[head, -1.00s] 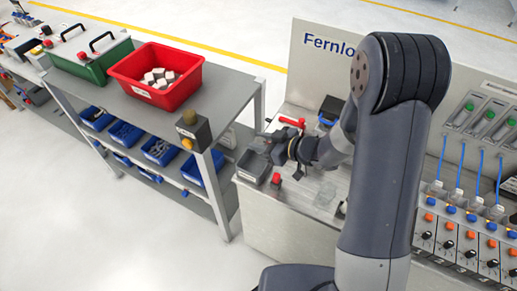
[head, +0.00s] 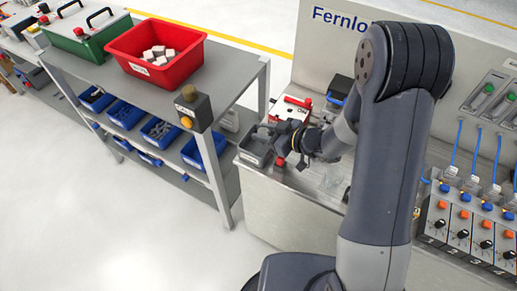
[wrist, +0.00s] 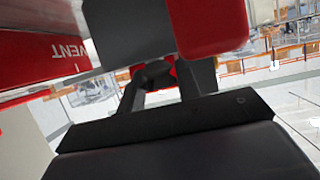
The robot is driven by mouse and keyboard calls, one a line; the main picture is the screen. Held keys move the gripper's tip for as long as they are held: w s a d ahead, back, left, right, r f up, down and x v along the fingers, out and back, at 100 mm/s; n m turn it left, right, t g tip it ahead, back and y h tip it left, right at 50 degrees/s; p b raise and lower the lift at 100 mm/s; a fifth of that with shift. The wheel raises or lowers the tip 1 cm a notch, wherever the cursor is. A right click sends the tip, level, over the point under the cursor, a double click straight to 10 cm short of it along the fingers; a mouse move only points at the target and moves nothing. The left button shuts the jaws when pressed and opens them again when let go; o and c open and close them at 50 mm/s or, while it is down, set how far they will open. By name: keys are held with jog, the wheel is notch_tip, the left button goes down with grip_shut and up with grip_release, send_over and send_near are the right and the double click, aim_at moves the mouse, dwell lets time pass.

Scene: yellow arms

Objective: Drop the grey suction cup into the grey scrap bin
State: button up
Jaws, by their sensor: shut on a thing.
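My gripper (head: 270,135) is low over the left end of the steel bench, at the back edge of the grey scrap bin (head: 247,158). The bin is a small open grey box at the bench's left corner. In the wrist view my dark gripper fingers (wrist: 168,82) are close together, with a dark grey piece (wrist: 130,30) just beyond them. In the head view the cup is too small to tell apart from my fingers.
A red panel box (head: 294,106) stands just behind my gripper; its VENT lettering (wrist: 65,50) fills the wrist view's upper left. A red block (wrist: 210,25) is close beside the fingers. A red knob (head: 279,162) stands right of the bin. A shelf rack with a red crate (head: 126,56) is left.

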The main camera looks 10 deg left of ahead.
jog(key=o, duration=1)
jog(key=shift+o, duration=0.2)
jog(key=v, duration=1.1)
jog(key=shift+b, duration=0.3)
jog(key=p+x, duration=0.1)
jog(key=x, duration=1)
jog(key=shift+a+r, duration=0.15)
notch_tip(320, 180, up, 2)
jog(key=shift+r+p, duration=0.25)
jog(key=shift+p, duration=0.8)
jog(key=shift+d+r+p, duration=0.2)
jog(key=shift+r+p, duration=0.6)
jog(key=shift+r, duration=0.2)
jog(key=shift+f, duration=0.15)
